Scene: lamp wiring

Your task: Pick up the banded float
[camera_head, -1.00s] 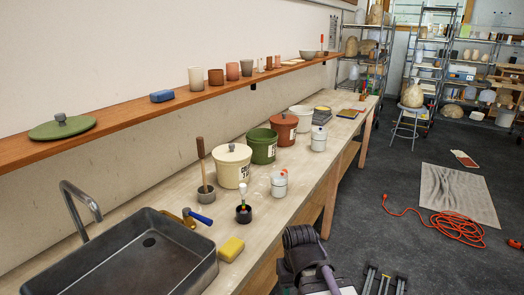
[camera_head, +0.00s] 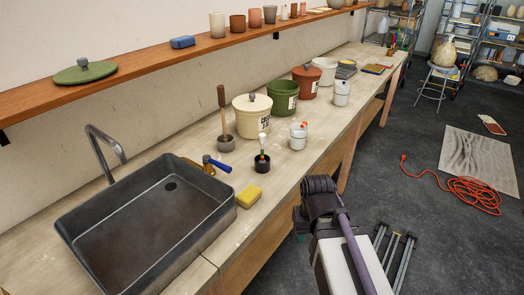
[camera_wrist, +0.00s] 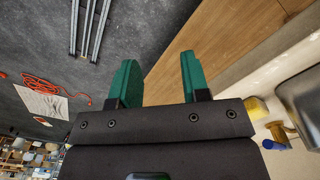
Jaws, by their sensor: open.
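A small pale-topped piece with a yellowish band (camera_head: 261,160) stands upright in a black cup (camera_head: 261,167) on the bench; it looks like the banded float, but it is too small to be sure. I cannot make it out in the wrist view. My gripper (camera_wrist: 158,80) is open, its two green fingers apart with nothing between them. It hangs off the bench's front side, clear of the cup. In the head view my arm hides most of the gripper.
A yellow sponge (camera_head: 249,196), a blue-handled tool (camera_head: 217,165) and a small white jar (camera_head: 298,136) sit near the cup. A sink (camera_head: 150,225) is at the left. Lidded buckets (camera_head: 251,117) stand behind. An orange cord (camera_head: 470,194) lies on the floor.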

